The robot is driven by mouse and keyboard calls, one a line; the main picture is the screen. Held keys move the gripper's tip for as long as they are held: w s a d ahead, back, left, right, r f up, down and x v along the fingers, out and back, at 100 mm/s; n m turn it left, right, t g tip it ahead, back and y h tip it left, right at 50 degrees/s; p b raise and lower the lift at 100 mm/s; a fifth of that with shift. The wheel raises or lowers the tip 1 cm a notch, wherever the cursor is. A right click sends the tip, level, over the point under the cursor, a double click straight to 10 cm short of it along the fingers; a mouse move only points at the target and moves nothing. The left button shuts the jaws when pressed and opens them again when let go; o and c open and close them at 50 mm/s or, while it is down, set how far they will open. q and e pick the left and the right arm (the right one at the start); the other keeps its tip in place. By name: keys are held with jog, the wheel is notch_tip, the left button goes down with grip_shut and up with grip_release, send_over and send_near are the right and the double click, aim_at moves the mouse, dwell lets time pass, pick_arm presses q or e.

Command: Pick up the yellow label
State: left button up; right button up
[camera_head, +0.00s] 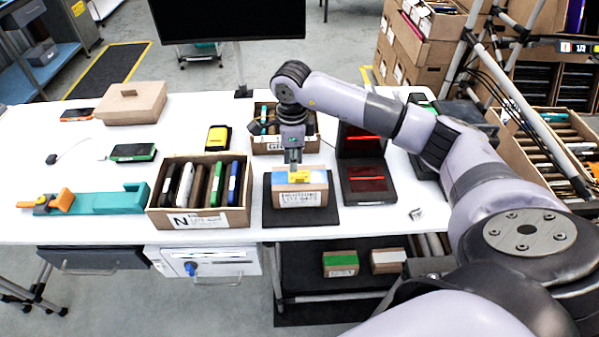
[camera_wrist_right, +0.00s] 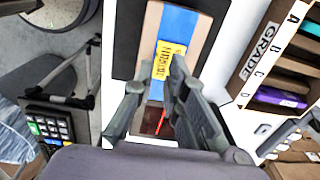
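The yellow label (camera_head: 299,177) lies on the blue strip on top of a small brown carton (camera_head: 318,199), which stands on a black pad. In the right wrist view the label (camera_wrist_right: 168,60) has dark print and lies on the blue strip of the carton (camera_wrist_right: 152,25). My right gripper (camera_head: 294,163) points down just above the label. In the right wrist view its fingers (camera_wrist_right: 156,82) are apart, with the label's lower part in line with the gap. I cannot tell whether a fingertip touches it. My left gripper is not in view.
A carton (camera_head: 198,221) marked N with several upright devices stands left of the pad. Another carton (camera_head: 283,147) is behind. A black stand with red lines (camera_head: 367,184) is close on the right. The white table (camera_head: 440,223) is mostly clear at the front right.

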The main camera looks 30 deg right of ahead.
aim_at(296, 178)
jog(key=f+p, duration=0.2)
jog(key=f, duration=0.1)
jog(key=f+p, duration=0.1)
jog(key=f, duration=0.1)
jog(key=shift+s+d+f, duration=0.15)
jog(key=shift+s+d, duration=0.05)
jog(key=shift+s, duration=0.05)
jog(key=shift+w+f, duration=0.1)
jog(key=shift+f, duration=0.1)
jog(key=shift+c, duration=0.6)
grip_shut()
jog(key=shift+r, duration=0.1)
